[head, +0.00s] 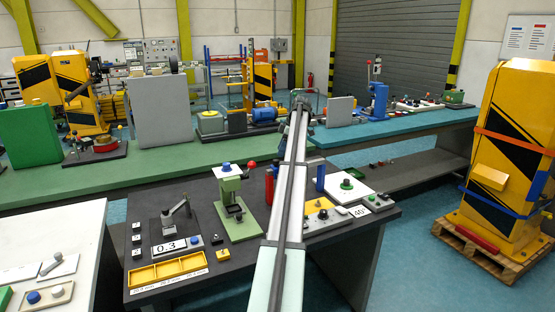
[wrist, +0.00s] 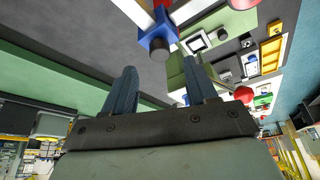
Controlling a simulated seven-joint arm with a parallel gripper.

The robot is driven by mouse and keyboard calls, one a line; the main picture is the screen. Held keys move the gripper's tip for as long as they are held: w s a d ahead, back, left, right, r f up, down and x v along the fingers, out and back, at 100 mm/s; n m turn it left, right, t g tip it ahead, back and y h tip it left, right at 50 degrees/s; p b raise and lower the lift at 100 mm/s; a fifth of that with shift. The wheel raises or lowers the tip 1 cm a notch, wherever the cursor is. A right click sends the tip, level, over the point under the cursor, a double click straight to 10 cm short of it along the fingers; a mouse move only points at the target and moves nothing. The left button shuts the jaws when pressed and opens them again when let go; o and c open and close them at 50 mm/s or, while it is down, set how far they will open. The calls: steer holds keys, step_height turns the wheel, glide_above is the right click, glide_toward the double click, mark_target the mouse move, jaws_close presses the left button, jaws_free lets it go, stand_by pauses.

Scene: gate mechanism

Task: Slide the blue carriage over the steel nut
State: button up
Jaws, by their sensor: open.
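In the wrist view a blue block (wrist: 155,25), which looks like the carriage, sits on white bars at the top of the picture. A dark grey cylindrical knob (wrist: 164,49) sticks out from it towards my gripper. My gripper (wrist: 160,66) is open, with its two dark blue fingers spread and nothing between them. The block and knob lie beyond the fingertips, apart from them. I cannot make out the steel nut in either view. In the head view my arm covers the middle of the dark workbench (head: 232,263) and hides most of the mechanism there.
On the workbench, a green press (head: 232,200), a yellow tray (head: 168,270) and a 0.3 sign (head: 168,247) stand left of my arm. A blue post (head: 320,178) and a white plate with a green knob (head: 347,184) stand right of it. A green bench (head: 150,172) runs behind.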

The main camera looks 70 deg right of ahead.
mark_target(276, 160)
steer(key=shift+x, duration=2.6)
steer(key=shift+c, duration=0.4)
jaws_close()
